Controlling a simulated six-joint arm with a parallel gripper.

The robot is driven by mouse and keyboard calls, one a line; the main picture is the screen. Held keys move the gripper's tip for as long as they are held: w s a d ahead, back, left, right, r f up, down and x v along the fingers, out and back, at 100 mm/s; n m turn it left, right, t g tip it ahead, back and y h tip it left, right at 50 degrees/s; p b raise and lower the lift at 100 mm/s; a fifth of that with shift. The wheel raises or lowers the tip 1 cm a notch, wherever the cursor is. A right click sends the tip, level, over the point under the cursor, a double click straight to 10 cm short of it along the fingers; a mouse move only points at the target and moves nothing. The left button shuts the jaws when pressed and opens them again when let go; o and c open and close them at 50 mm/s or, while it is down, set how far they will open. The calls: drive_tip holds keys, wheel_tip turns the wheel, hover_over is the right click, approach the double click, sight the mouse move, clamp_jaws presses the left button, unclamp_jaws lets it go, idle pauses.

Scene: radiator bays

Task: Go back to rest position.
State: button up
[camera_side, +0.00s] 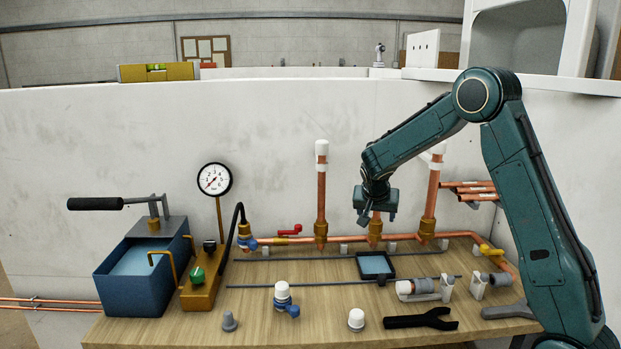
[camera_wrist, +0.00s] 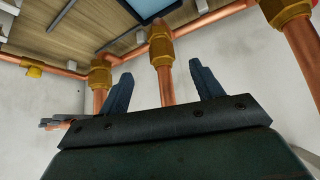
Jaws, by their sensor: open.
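My gripper (camera_side: 376,216) is at the top of the middle upright copper pipe (camera_side: 375,229), in front of the white wall. In the wrist view, my gripper (camera_wrist: 160,70) has its two dark fingers apart. The middle pipe (camera_wrist: 164,84) shows between them, with gaps on both sides. The pipe's upper end is hidden by my gripper in both views, so I cannot tell whether it bears a cap. The left upright pipe (camera_side: 321,195) has a white cap (camera_side: 321,148). The right upright pipe (camera_side: 431,195) also has a white top, partly behind my arm.
A blue pump tank (camera_side: 135,285) with a lever and a pressure gauge (camera_side: 214,179) stand at the left. The wooden bench (camera_side: 260,325) holds a small dark tray (camera_side: 361,268), a loose white cap (camera_side: 356,319), valves and a dark wrench (camera_side: 421,320). Space above the left pipe is clear.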

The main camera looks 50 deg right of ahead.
drive_tip(key=shift+w+a+r+m+g, duration=0.15)
drive_tip(key=shift+w+a+m+g, duration=0.25)
drive_tip(key=shift+m, duration=0.3)
drive_tip(key=shift+s, duration=0.15)
